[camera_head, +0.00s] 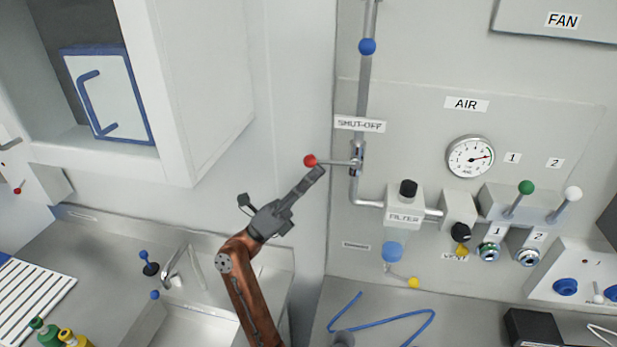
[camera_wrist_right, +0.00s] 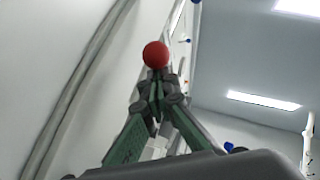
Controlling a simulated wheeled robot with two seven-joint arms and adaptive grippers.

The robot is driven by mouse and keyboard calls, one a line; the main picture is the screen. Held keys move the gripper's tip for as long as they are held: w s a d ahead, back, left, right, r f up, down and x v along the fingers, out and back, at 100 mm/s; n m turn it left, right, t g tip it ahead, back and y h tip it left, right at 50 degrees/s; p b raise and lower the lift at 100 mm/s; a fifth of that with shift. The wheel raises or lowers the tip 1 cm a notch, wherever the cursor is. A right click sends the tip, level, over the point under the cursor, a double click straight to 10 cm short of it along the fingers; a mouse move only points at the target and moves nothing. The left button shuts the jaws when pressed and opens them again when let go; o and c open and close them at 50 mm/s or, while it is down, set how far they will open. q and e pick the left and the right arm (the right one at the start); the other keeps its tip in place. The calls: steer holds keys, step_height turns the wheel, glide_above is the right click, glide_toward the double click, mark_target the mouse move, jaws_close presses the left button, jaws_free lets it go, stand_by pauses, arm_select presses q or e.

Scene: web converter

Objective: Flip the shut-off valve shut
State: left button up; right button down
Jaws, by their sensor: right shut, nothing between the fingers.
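The shut-off valve (camera_head: 357,158) sits on the vertical metal pipe under the SHUT-OFF label. Its lever (camera_head: 335,162) points left, level and across the pipe, and ends in a red ball knob (camera_head: 310,160). My right gripper (camera_head: 318,173) is shut and empty, with its fingertips just below the knob. In the right wrist view the red knob (camera_wrist_right: 156,54) shows just beyond the closed fingertips (camera_wrist_right: 157,82); I cannot tell whether they touch. My left gripper is not in view.
The AIR gauge (camera_head: 470,157), the filter (camera_head: 404,205) and the green (camera_head: 526,187) and white (camera_head: 573,194) knobbed levers are to the right. An open cabinet (camera_head: 205,85) juts out at upper left. A sink tap (camera_head: 173,265) stands below left.

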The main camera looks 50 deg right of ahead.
steer(key=shift+w+r, duration=0.1)
steer(key=shift+r, duration=0.1)
arm_select(q)
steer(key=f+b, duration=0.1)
steer(key=b, duration=0.1)
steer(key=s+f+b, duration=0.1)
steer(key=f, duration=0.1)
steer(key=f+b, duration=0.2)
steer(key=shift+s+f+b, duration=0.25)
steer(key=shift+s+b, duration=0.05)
arm_select(e)
steer(key=s+f+v, duration=0.1)
steer(key=s+v, duration=0.1)
steer(key=v, duration=1.1)
steer(key=shift+w, duration=0.1)
